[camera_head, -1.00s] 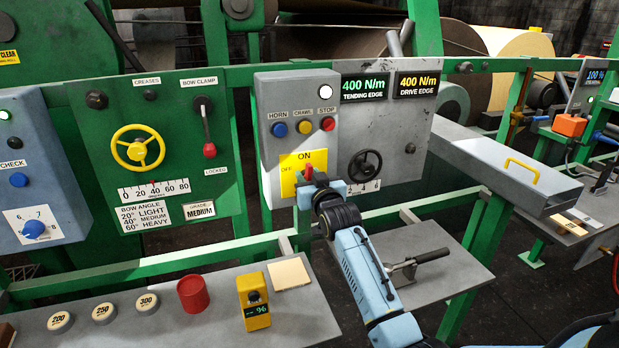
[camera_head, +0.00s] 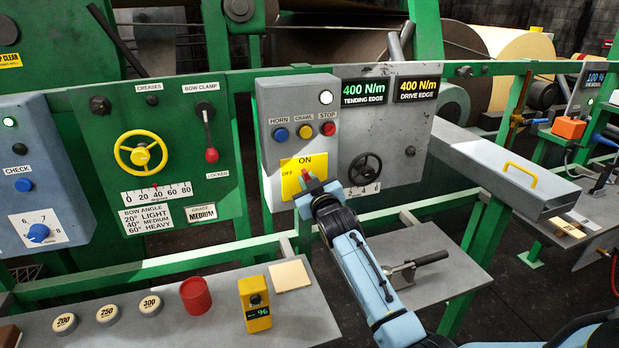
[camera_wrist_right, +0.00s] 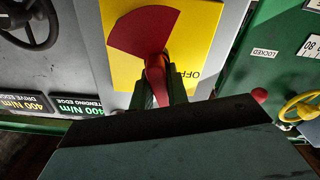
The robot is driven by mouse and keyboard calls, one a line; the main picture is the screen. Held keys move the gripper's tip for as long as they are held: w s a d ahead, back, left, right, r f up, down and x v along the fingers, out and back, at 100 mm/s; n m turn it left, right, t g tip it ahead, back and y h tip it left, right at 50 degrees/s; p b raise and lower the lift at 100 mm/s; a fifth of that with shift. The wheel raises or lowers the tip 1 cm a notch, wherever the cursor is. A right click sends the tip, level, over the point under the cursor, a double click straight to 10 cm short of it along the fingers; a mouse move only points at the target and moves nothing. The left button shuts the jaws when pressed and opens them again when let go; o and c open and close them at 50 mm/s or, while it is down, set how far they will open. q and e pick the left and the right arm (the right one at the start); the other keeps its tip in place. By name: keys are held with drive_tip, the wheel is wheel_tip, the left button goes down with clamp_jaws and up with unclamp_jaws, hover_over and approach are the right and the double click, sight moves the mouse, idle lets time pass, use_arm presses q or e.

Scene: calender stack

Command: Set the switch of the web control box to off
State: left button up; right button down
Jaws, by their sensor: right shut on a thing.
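The web control box (camera_head: 268,187) is a grey box with HORN, CRAWL and STOP buttons. Its yellow switch plate (camera_head: 288,181) is marked ON at the top and OFF at the left. The red switch handle (camera_head: 305,175) shows just beyond my right gripper (camera_head: 310,189). In the right wrist view, my right gripper (camera_wrist_right: 161,93) is shut on the red handle (camera_wrist_right: 156,72), in front of the yellow plate (camera_wrist_right: 184,22). OFF reads upside down there. The gripper hides part of the plate and handle, so the exact switch setting is unclear. My left gripper is out of view.
A black handwheel (camera_head: 365,168) sits right of the switch. A green rail (camera_head: 190,260) runs below the panels. A bench below holds a red cup (camera_head: 195,296), a yellow meter (camera_head: 254,303) and several round weights. A shelf with a lever (camera_head: 425,261) stands right.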

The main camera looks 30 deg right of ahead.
drive_tip(key=n, duration=0.3)
drive_tip(key=shift+a+p, duration=0.15)
drive_tip(key=shift+p, duration=0.25)
drive_tip(key=n, duration=0.3)
drive_tip(key=shift+w+a+f+n, duration=0.1)
drive_tip(key=shift+a+f+n, duration=0.05)
drive_tip(key=shift+f+n, duration=0.15)
drive_tip(key=shift+a+f+n, duration=0.1)
drive_tip(key=shift+f+n, duration=0.1)
drive_tip(key=shift+n, duration=1.65)
drive_tip(key=shift+a+f+n, duration=0.1)
drive_tip(key=shift+f+n, duration=0.1)
drive_tip(key=shift+n, duration=1.65)
drive_tip(key=c, duration=1.4)
unclamp_jaws()
drive_tip(key=shift+o, duration=0.2)
